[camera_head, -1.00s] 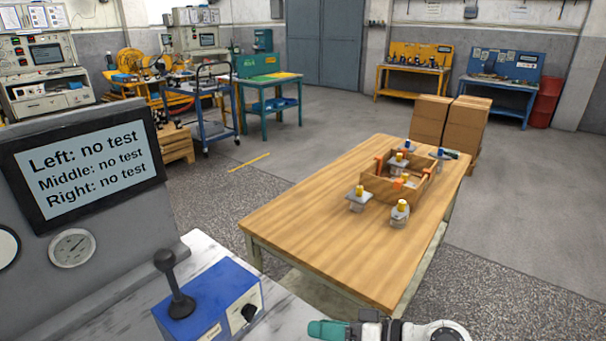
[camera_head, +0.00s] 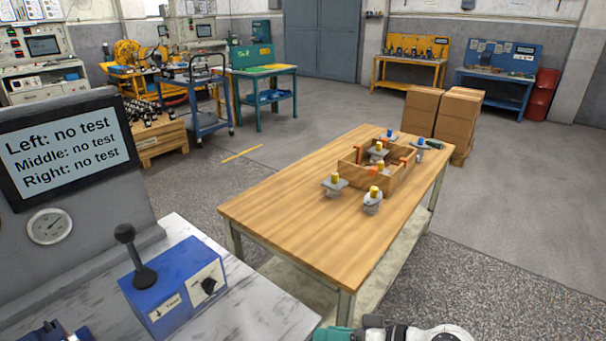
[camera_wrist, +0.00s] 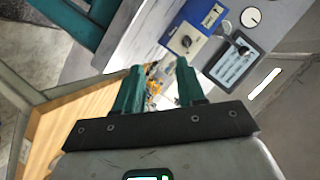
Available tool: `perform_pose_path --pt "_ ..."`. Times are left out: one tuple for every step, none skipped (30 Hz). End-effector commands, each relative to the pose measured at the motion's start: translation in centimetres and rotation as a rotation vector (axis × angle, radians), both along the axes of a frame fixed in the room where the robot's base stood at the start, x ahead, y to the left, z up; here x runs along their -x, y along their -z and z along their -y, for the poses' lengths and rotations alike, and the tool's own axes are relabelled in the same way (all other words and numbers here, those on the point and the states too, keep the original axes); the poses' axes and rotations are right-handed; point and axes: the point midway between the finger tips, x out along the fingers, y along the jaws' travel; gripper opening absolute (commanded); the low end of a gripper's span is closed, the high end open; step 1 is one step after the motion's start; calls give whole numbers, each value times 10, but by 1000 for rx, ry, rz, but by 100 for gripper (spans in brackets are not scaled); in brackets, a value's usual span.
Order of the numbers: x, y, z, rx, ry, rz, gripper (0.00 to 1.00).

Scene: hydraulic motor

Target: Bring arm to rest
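My gripper (camera_wrist: 157,82) shows in the wrist view with its two teal fingers spread apart and nothing held between them. In the head view only part of my arm shows at the bottom edge, low and in front of the wooden table (camera_head: 290,210). The gripper is clear of the table and of the things on it. The fingertips cannot be made out in the head view.
A wooden crate (camera_head: 392,184) and several motor parts stand on the table's far half; its near half is bare. At left are a marble-topped bench (camera_head: 245,297), a blue lever box (camera_head: 175,285) and a screen (camera_head: 66,146) reading "no test". Cardboard boxes (camera_head: 458,120) stand beyond the table.

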Motion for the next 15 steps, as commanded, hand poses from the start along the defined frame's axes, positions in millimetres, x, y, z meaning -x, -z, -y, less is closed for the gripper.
perform_pose_path --pt "5 6 4 20 7 -10 39" --pt "8 11 7 35 11 -18 39" --pt "13 17 10 56 18 -29 39" --pt "16 21 13 73 22 -35 39" --pt "21 26 16 91 27 -45 39" --pt "27 33 21 118 35 -58 39" --pt "32 39 25 139 41 -69 39" --pt "38 44 29 163 47 -81 39" --pt "45 52 35 195 57 -97 39" --pt "52 58 40 220 64 -111 39" --pt "58 64 45 247 72 -125 39" --pt "69 72 53 285 85 -145 39" --pt "77 79 59 318 94 -163 39" --pt "87 85 66 352 104 -182 39" --pt "101 94 77 402 121 -209 39"
